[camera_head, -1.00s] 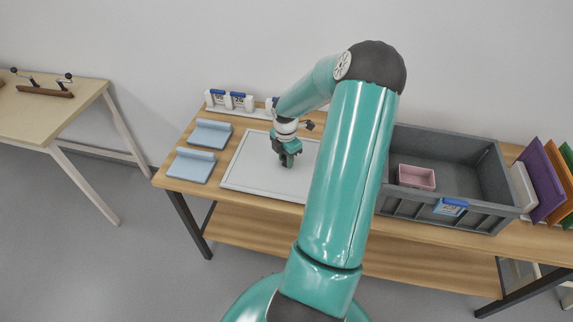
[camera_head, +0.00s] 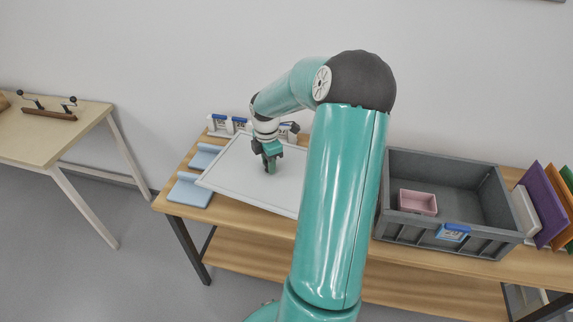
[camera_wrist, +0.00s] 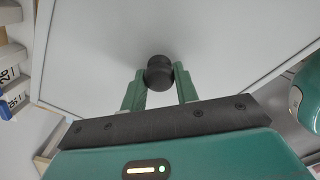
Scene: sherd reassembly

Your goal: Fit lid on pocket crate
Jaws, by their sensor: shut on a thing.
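The lid is a pale grey flat panel with a raised rim (camera_head: 238,170), in the left part of the head view. It is lifted off the table and slightly tilted, overlapping the blue pads in the picture. My gripper (camera_head: 269,165) is above its middle. In the wrist view my gripper (camera_wrist: 159,82) is shut on the lid's dark round knob (camera_wrist: 159,72), with the panel filling the view behind. The grey crate (camera_head: 408,238) stands open on the table at the right, with a pink box (camera_head: 417,202) inside and a blue-white label on its front. My arm hides the lid's right end.
Blue pads (camera_head: 188,191) lie at the table's left end. White numbered blocks (camera_head: 221,124) stand at the back. Coloured panels (camera_head: 541,203) and a white piece stand right of the crate. A second table (camera_head: 90,112) stands at far left.

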